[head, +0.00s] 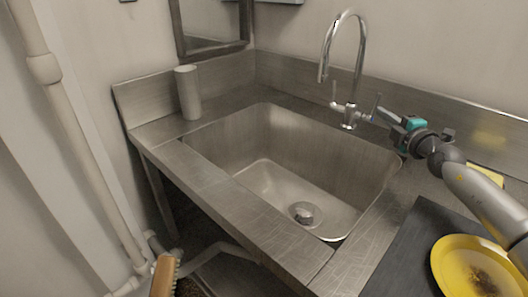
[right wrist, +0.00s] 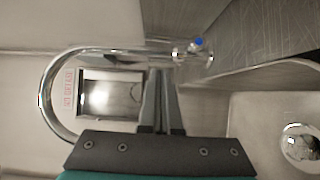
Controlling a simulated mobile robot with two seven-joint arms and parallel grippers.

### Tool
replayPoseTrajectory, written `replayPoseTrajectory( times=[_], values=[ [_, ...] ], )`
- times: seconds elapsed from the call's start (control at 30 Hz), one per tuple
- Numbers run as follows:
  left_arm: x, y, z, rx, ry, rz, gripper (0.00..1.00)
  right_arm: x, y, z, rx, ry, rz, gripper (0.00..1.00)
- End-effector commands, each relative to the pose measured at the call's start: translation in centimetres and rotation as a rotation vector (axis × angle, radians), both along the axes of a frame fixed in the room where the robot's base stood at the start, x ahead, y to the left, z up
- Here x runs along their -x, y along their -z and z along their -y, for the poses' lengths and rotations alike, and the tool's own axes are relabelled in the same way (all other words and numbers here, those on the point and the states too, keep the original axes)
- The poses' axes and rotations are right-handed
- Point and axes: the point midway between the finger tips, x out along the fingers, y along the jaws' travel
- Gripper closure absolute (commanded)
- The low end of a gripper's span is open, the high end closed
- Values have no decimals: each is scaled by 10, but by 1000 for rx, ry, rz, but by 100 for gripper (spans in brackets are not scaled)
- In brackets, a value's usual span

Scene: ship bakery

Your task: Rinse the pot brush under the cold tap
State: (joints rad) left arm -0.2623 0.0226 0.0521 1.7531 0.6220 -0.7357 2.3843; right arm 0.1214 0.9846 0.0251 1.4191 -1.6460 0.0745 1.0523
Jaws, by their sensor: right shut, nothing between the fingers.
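The steel tap (head: 357,70) with a tall curved spout stands behind the sink (head: 190,148). No water shows under its spout. The cold tap lever (head: 376,104), marked blue, is on its right side; the blue mark also shows in the right wrist view (right wrist: 198,42). My right gripper (head: 382,113) is shut and empty, its fingertips close to the lever; I cannot tell whether they touch. Its fingers (right wrist: 156,95) point toward the wall in the right wrist view. An orange-brown piece (head: 164,276), possibly the pot brush, is cut off at the bottom edge. My left gripper is out of view.
A steel cylinder (head: 188,92) stands on the counter's left back corner. A yellow dish (head: 441,262) with dark residue sits on a dark mat (head: 395,262) at right. A yellow sponge-like block (head: 487,174) lies behind my right arm. The basin looks empty, with its drain (head: 305,213) visible.

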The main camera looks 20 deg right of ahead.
Motion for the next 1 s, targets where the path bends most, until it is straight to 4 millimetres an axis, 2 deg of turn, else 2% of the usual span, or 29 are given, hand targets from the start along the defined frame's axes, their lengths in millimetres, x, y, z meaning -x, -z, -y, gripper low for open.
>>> replayPoseTrajectory(
  times=[0.3, 0.7, 1.0],
  values=[
    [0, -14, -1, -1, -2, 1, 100, 29, -1, -4, 1, -2, -2, 100],
    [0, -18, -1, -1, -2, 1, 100, 64, 2, -8, -1, -3, -2, 100],
    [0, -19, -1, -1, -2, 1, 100, 76, 0, -9, 0, -2, 0, 100]
  ],
)
